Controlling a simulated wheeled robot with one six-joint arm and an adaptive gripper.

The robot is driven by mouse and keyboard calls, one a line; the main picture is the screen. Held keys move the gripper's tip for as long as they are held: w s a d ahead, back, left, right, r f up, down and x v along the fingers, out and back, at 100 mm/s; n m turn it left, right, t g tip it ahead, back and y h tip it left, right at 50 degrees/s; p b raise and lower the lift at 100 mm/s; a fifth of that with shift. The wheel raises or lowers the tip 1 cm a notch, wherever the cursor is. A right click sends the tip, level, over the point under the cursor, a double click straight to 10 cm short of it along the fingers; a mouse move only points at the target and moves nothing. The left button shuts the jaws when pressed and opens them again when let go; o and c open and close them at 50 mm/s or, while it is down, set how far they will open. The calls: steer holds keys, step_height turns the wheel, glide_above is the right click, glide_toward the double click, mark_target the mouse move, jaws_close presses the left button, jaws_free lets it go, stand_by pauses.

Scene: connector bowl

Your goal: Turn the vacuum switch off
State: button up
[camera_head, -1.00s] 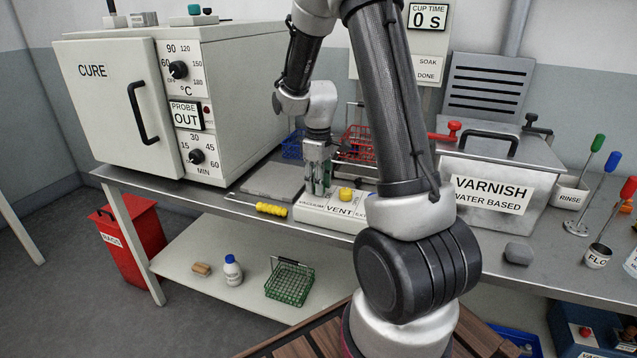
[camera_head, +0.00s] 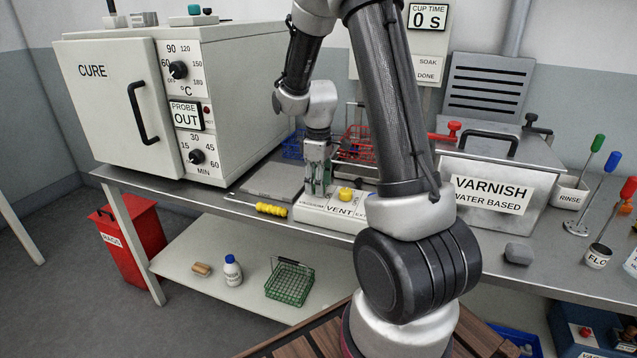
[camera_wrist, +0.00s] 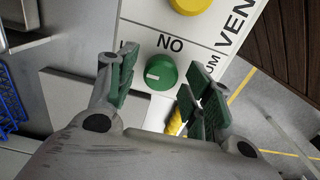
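The vacuum switch is a round green knob (camera_wrist: 161,73) with a white pointer mark, on a white control panel (camera_head: 331,214) labelled VACUUM and VENT. In the wrist view the knob lies between and just beyond the fingertips of my gripper (camera_wrist: 155,95), under letters that read "NO" in this view. The green-padded fingers are apart, one on each side, with gaps to the knob. In the head view my gripper (camera_head: 318,178) points down over the VACUUM end of the panel and hides the knob. A yellow button (camera_head: 345,195) sits beside it at VENT.
A yellow-handled tool (camera_head: 271,209) lies left of the panel near the bench edge. A grey plate (camera_head: 272,182) lies behind it. The red wire basket (camera_head: 357,142) and blue basket (camera_head: 292,146) stand behind my gripper. The varnish tank (camera_head: 492,185) is to the right.

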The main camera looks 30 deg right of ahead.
step_height(320, 180, up, 12)
stand_by(0.7)
stand_by(0.4)
steer(key=s+a+r+m+t, duration=0.2)
steer(key=s+r+m, duration=0.2)
steer(key=s, duration=0.8)
steer(key=s+a+r+m+t, duration=0.2)
steer(key=s+r, duration=0.3)
steer(key=s, duration=0.6)
steer(key=shift+s+a+m, duration=0.4)
steer(key=shift+a+m, duration=0.2)
steer(key=shift+m, duration=0.3)
